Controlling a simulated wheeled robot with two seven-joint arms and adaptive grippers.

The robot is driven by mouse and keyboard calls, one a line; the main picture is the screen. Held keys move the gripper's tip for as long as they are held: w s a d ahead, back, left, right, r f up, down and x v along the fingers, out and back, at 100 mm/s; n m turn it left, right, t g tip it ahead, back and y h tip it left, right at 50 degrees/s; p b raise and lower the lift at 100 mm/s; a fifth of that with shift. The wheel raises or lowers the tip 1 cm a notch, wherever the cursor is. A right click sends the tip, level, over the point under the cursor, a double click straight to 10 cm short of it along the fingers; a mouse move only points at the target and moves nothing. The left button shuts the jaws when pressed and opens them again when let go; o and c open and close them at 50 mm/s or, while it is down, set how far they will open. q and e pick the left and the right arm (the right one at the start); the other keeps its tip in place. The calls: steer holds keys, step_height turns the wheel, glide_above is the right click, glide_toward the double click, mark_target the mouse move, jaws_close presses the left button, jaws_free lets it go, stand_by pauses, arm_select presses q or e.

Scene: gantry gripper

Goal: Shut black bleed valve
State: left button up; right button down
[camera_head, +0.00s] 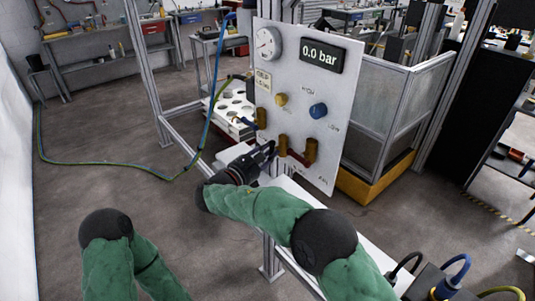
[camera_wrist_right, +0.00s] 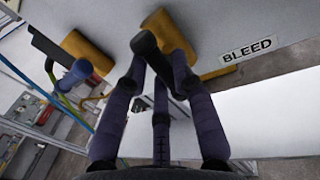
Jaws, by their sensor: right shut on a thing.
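The black bleed valve handle (camera_wrist_right: 143,42) shows in the right wrist view, in front of a brass valve body (camera_wrist_right: 172,30), left of the "BLEED" label (camera_wrist_right: 249,48). My right gripper (camera_wrist_right: 157,72) is shut on this handle, with its dark fingers close around it. In the head view my right gripper (camera_head: 266,152) reaches the lower left of the white panel (camera_head: 325,165), beside a brass valve (camera_head: 283,147). The handle is hidden there by the fingers. My left gripper is outside both views; only part of that arm shows.
The panel carries a round gauge (camera_head: 268,43), a display (camera_head: 319,56) reading 0.0 bar, a yellow knob (camera_head: 281,100) and a blue knob (camera_head: 318,110). A blue hose (camera_head: 211,95) hangs at left. Open floor lies left.

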steer(key=shift+s+m+g+h+b, duration=0.2)
steer(key=shift+m+h+b, duration=0.55)
steer(key=shift+m, duration=2.4)
steer(key=shift+w+m+g+h+b, duration=0.15)
steer(key=shift+m+g+h+b, duration=0.4)
steer(key=shift+m, duration=2.65)
steer(key=shift+s+m+g+h+b, duration=0.1)
steer(key=shift+m+h+b, duration=0.8)
steer(key=shift+m, duration=2.25)
steer(key=c, duration=1)
jaws_free()
steer(key=shift+c, duration=0.2)
steer(key=v, duration=1.2)
